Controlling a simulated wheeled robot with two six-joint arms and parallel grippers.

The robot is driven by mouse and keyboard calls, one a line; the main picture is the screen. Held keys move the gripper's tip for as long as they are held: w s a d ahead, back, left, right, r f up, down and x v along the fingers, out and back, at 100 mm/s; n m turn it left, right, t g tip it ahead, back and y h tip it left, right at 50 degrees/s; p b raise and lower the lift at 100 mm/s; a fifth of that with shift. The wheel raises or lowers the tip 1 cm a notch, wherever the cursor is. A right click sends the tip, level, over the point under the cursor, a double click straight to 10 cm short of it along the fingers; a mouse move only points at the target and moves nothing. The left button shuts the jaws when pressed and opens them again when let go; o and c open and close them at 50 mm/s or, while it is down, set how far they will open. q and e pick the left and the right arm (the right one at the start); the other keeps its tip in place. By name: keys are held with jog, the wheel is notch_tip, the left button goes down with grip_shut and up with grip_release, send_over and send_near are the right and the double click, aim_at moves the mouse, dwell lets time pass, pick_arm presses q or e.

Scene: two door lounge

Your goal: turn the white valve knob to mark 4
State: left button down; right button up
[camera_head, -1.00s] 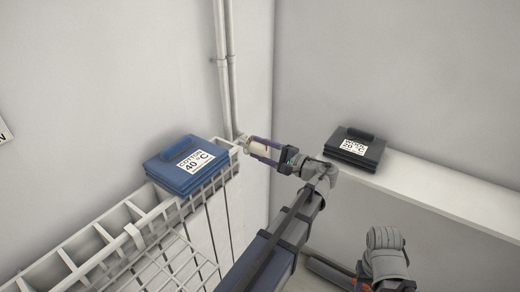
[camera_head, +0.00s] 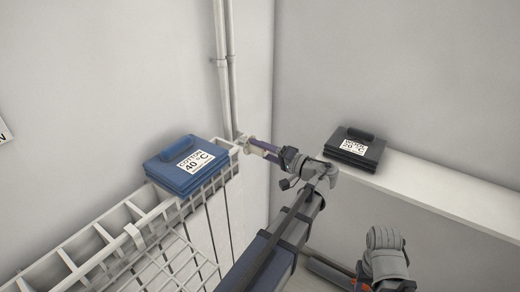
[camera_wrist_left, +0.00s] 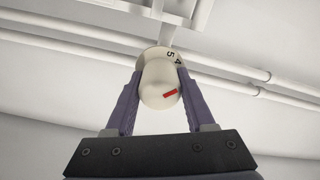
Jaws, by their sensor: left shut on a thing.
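The white valve knob (camera_wrist_left: 158,84) sits between the two purple fingers of my left gripper (camera_wrist_left: 154,88) in the left wrist view. It has a red line on its right side. The numerals 4 and 5 show on the pale collar (camera_wrist_left: 172,56) behind it; other marks are hidden. In the head view my left gripper (camera_head: 258,147) is shut on the knob at the radiator's far right end, near the wall corner. The knob is mostly hidden there. My right arm shows at the lower right, but its gripper is not clearly in view.
The white radiator (camera_head: 212,225) with a wire rack runs along the left wall. Two vertical pipes (camera_head: 225,70) rise behind.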

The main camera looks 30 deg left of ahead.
aim_at(266, 152)
dwell(0.3)
pick_arm(q)
jog(key=shift+s, duration=0.1)
jog(key=shift+c, duration=1.3)
grip_release()
jog(key=d, duration=0.8)
jog(key=shift+s, duration=0.25)
